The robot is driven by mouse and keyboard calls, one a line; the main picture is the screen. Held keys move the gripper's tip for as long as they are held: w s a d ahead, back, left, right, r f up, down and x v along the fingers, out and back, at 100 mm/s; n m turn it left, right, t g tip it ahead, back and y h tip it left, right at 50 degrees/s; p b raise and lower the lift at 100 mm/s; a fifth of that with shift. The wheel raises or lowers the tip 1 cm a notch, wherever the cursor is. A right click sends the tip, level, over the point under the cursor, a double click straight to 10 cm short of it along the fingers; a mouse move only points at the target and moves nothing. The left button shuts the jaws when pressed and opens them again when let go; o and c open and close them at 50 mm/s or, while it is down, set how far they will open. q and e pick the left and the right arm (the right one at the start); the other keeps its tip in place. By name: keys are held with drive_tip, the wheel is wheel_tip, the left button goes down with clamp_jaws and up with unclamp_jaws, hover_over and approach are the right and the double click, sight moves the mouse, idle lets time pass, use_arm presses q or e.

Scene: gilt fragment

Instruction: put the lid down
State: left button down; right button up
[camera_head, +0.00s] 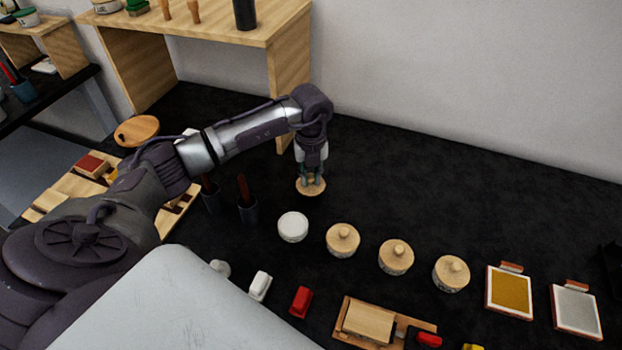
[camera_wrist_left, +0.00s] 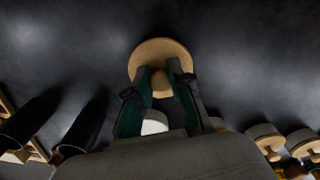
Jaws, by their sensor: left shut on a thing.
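My left gripper (camera_head: 312,178) is shut on a round wooden lid (camera_head: 311,189). The lid is at or just above the black table, behind the open white jar; I cannot tell whether it touches. In the left wrist view the lid (camera_wrist_left: 160,55) shows beyond the green-padded fingers (camera_wrist_left: 162,85), which close on its knob. A white round jar (camera_head: 293,227) stands without a lid in front of the gripper. Several like jars with wooden knobbed lids stand in a row to its right, the nearest one here (camera_head: 342,240). My right gripper is not in view.
Two dark cups (camera_head: 247,208) with red-handled tools stand left of the open jar. A wooden shelf (camera_head: 278,90) stands behind. A gold tray (camera_head: 509,292) and a silver tray (camera_head: 575,311) lie at the right. The table right of the lid is clear.

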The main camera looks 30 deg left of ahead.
sight(311, 176)
use_arm(q)
wheel_tip(311, 176, down, 2)
drive_tip(key=shift+f, duration=0.2)
drive_tip(key=shift+f, duration=0.1)
drive_tip(key=c, duration=1.1)
unclamp_jaws()
drive_tip(key=shift+o, duration=0.2)
drive_tip(key=shift+r, duration=0.6)
wheel_tip(311, 176, up, 11)
drive_tip(key=shift+r+b, duration=0.1)
drive_tip(key=shift+b, duration=1.15)
